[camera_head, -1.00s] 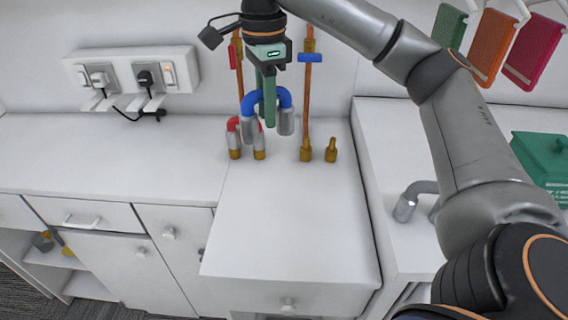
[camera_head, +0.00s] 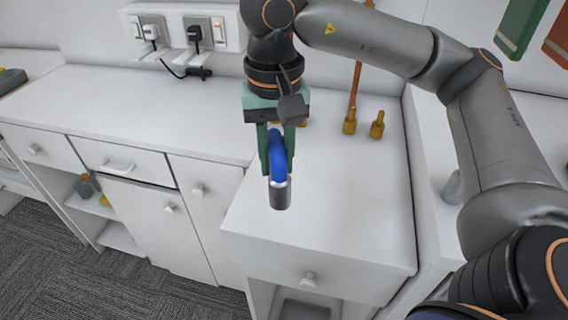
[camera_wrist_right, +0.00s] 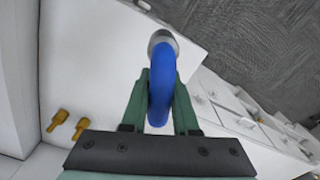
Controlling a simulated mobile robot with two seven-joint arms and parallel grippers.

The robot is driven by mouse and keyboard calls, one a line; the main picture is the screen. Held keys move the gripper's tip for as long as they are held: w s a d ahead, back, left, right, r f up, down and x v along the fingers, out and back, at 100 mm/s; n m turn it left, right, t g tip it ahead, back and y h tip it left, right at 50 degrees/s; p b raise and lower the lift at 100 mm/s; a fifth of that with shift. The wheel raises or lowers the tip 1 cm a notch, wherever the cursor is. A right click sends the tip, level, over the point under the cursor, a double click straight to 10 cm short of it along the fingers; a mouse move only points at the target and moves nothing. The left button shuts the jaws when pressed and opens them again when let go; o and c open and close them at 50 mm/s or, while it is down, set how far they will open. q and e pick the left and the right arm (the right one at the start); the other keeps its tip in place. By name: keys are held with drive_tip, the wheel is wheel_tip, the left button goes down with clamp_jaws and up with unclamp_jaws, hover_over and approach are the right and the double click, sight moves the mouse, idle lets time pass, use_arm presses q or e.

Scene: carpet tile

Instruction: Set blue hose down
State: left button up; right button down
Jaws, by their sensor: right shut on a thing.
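The blue hose (camera_head: 278,158) is a short bent tube with a grey metal end (camera_head: 280,195) pointing down in the head view. My right gripper (camera_head: 277,165) points down and is shut on the hose, with a green finger on each side. The hose appears over the front left part of the white counter section; whether its end touches the surface I cannot tell. In the right wrist view the hose (camera_wrist_right: 161,85) lies between the green fingers, its grey end towards the top. My left gripper is not in view.
Two brass fittings (camera_head: 349,121) (camera_head: 377,124) stand at the back of the counter section (camera_head: 340,200). Sockets with plugs (camera_head: 190,32) are on the wall at the left. The counter's middle and right are clear. Its front edge drops to drawers above a carpet floor (camera_head: 150,285).

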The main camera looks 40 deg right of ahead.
drive_tip(key=w+d+f, duration=0.1)
drive_tip(key=f, duration=0.1)
drive_tip(key=w+d+f, duration=0.1)
drive_tip(key=w+f, duration=0.1)
drive_tip(key=w+d+f, duration=0.1)
drive_tip(key=w+f, duration=0.1)
drive_tip(key=shift+w+d, duration=0.15)
drive_tip(key=shift+d, duration=0.2)
drive_tip(key=shift+w+d+f, duration=0.1)
drive_tip(key=shift+w+f, duration=0.05)
drive_tip(key=shift+f, duration=0.8)
drive_tip(key=shift+w+d+f, duration=0.1)
drive_tip(key=shift+f, duration=0.85)
drive_tip(key=shift+f, duration=0.2)
drive_tip(key=c, duration=0.7)
unclamp_jaws()
drive_tip(key=shift+r, duration=0.1)
wheel_tip(320, 180, up, 12)
drive_tip(key=shift+r+p, duration=0.15)
drive_tip(key=shift+p, duration=0.15)
drive_tip(key=shift+a, duration=0.1)
